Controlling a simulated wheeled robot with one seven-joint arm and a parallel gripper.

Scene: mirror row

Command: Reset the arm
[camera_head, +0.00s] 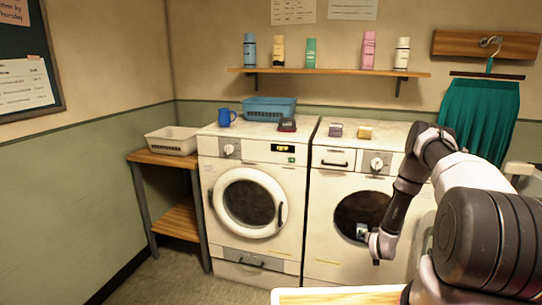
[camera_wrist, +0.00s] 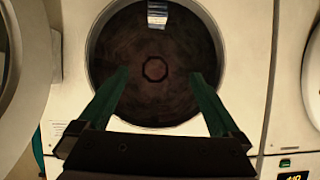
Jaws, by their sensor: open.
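My gripper (camera_head: 366,236) is in front of the round dark opening (camera_head: 352,208) of the right-hand washing machine (camera_head: 325,245). In the wrist view my gripper (camera_wrist: 158,76) has its two green fingers spread wide, with nothing between them. The dark drum (camera_wrist: 153,100) fills the space beyond the fingers. A small pale patch (camera_wrist: 157,13) shows at the top edge of the drum; I cannot tell what it is. My arm reaches in from the right of the head view and hides part of this machine.
A rounded grey rim (camera_wrist: 22,70) stands close at the left in the wrist view. The left-hand machine (camera_head: 228,240) has its door shut. A blue basket (camera_head: 270,111), a blue mug (camera_head: 226,118) and small boxes stand on top. A wooden side table (camera_head: 180,222) holds a white basket (camera_head: 172,145).

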